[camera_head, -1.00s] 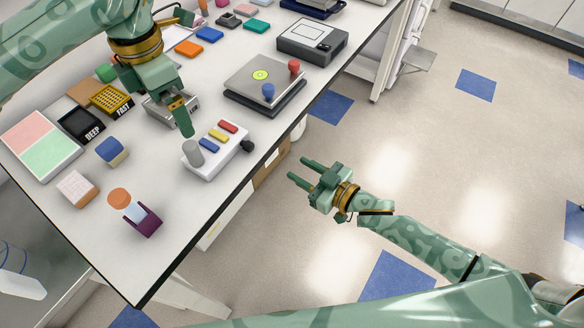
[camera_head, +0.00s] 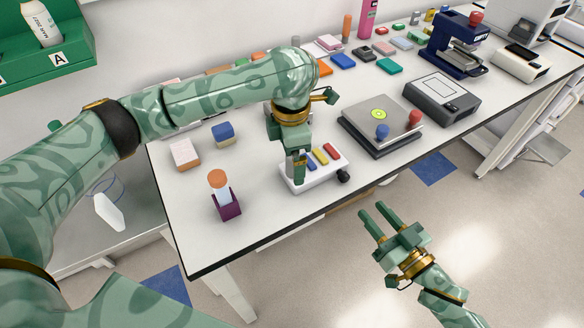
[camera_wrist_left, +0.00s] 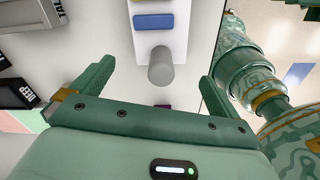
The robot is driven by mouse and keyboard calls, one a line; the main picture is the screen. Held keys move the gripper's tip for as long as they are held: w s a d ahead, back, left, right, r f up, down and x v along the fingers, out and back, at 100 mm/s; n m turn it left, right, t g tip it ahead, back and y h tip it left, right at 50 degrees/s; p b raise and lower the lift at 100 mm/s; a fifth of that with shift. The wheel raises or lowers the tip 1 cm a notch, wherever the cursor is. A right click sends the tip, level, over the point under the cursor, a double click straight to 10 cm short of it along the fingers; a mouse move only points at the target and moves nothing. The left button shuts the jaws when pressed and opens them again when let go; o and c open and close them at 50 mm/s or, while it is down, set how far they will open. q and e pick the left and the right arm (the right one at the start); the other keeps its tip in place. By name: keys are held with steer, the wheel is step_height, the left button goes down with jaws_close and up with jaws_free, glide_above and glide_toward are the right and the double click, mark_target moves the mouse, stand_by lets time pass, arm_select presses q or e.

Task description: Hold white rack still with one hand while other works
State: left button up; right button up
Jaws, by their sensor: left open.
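The white rack (camera_head: 318,184) lies near the table's front edge, with blue, yellow and red bars on top and a black knob at its right end. My left gripper (camera_head: 299,181) points down over its left end and hides part of it in the head view. In the left wrist view the rack (camera_wrist_left: 153,38) shows its blue bar (camera_wrist_left: 153,22) and a grey cylinder (camera_wrist_left: 161,66). The open left fingers stand on either side of the cylinder, apart from it. My right gripper (camera_head: 372,215) is open and empty, off the table's front edge.
A purple holder (camera_head: 227,206) with an orange-topped piece stands left of the rack. A pink-white block (camera_head: 184,154) and a blue-beige block (camera_head: 223,134) lie behind it. A flat plate device (camera_head: 380,126) stands right of the rack.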

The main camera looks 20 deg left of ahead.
mark_target(291, 169)
arm_select(q)
step_height(291, 169, down, 6)
steer(key=shift+r, duration=0.1)
steer(key=c, duration=1.1)
steer(key=shift+c, duration=0.2)
